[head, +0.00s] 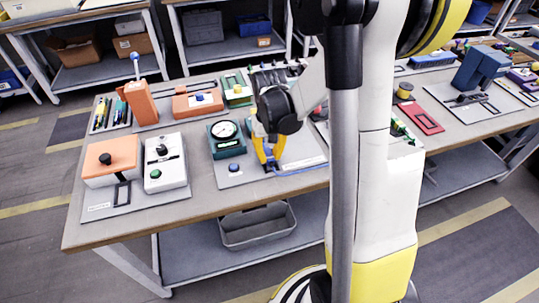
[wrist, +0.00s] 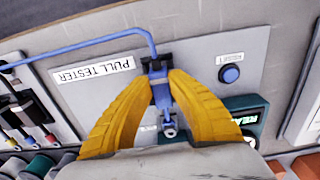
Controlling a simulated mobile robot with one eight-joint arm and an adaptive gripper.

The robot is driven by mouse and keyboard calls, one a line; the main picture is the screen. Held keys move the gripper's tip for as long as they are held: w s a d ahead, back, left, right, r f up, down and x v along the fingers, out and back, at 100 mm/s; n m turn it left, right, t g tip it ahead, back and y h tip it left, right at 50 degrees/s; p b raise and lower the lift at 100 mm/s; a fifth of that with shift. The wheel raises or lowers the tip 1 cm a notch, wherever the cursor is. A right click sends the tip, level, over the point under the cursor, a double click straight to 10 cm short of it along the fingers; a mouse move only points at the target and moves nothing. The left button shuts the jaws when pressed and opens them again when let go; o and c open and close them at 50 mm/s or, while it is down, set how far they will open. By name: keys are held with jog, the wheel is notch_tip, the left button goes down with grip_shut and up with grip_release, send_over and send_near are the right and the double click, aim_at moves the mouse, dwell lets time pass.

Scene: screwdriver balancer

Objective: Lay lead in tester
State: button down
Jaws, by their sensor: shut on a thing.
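The lead (wrist: 120,36) is a blue wire with a blue crimped end and a metal ring at its tip. My gripper (wrist: 161,84), with yellow fingers, is shut on the lead's blue end in the wrist view. The gripper also shows in the head view (head: 268,160), low over the bench. The pull tester (wrist: 205,65) is a grey plate with a printed label. A small black holder (wrist: 157,60) on it sits at the fingertips, with the wire passing at it. I cannot tell whether the lead is seated in it.
A blue reset button (wrist: 229,74) stands beside the right finger. A teal gauge unit (head: 226,140) stands left of my gripper in the head view. An orange box (head: 112,161) and a white box (head: 165,162) stand farther left.

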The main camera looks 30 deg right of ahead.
jog(key=shift+f+b, duration=0.6)
jog(key=shift+f, duration=0.05)
dwell(0.5)
jog(key=c, duration=1.3)
grip_release()
jog(key=shift+r, duration=0.1)
notch_tip(320, 180, up, 12)
jog(key=shift+f, duration=0.1)
